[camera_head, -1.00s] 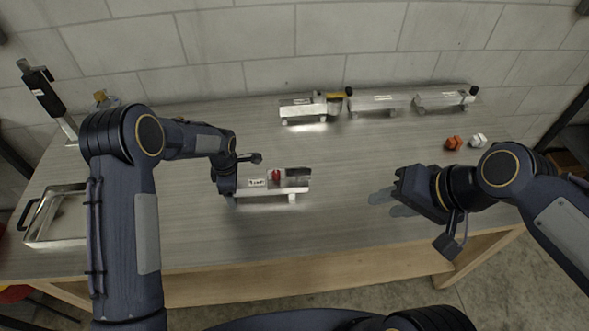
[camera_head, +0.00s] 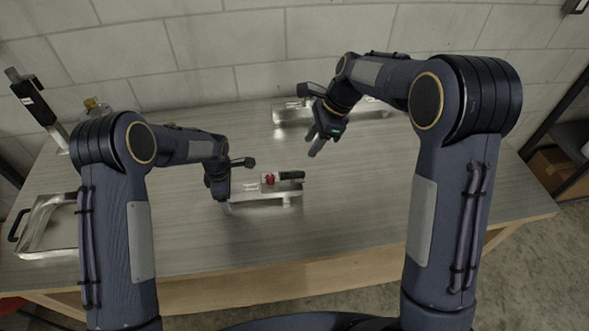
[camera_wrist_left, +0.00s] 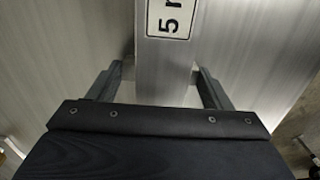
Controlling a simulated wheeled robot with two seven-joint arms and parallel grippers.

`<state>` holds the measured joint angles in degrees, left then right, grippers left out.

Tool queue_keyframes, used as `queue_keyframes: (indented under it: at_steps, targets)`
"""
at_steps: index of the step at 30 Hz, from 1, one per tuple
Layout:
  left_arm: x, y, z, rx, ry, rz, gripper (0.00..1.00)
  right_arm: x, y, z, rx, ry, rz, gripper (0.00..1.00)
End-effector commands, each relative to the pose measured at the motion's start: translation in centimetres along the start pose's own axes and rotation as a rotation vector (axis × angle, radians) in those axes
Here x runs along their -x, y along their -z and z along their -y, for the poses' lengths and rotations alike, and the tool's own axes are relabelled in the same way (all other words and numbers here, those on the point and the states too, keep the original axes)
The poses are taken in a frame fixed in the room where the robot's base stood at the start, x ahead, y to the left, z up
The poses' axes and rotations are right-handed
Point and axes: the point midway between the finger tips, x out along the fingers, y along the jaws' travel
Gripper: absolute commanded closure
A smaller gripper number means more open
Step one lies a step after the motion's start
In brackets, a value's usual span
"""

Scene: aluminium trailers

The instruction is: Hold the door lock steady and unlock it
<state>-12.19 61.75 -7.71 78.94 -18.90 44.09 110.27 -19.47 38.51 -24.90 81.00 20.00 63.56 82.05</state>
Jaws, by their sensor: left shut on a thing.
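The door lock (camera_head: 265,198) is an aluminium bar unit with a white label, a red part (camera_head: 269,180) and a black part (camera_head: 291,175) on top. It rests on the table in front of me. My left gripper (camera_head: 226,206) is shut on its left end. In the left wrist view the fingers stand on both sides of the lock's bare metal bar (camera_wrist_left: 165,75), below a label reading "5". My right gripper (camera_head: 314,146) is open and empty, above the table behind and right of the lock, fingers pointing down. My right arm hides part of the background.
Another aluminium unit (camera_head: 290,117) lies at the back, partly behind my right arm. A metal tray (camera_head: 45,228) with a black handle is at the left edge. A black-handled tool (camera_head: 35,98) stands at the back left. The table right of the lock is clear.

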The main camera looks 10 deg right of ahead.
Motion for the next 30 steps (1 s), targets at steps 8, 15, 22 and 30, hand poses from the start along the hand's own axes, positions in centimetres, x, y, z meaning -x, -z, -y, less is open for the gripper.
queue_keyframes:
  at_steps: [8,15,22,30]
  targets:
    - [0.0,0.1,0.0,0.001,0.000,-0.001,0.57,-3.5,-0.1,0.1,-0.014,-0.009,-0.005,0.62]
    - [0.0,0.1,0.0,0.000,0.000,-0.001,0.57,-8.3,-0.1,0.1,-0.012,-0.007,-0.005,0.62]
    - [0.0,0.1,0.0,0.000,0.000,-0.001,0.57,-11.5,-0.1,0.1,-0.011,-0.005,-0.004,0.62]
    - [0.0,0.1,0.0,0.000,0.000,-0.001,0.57,-12.3,-0.1,0.2,-0.011,-0.002,-0.003,0.62]
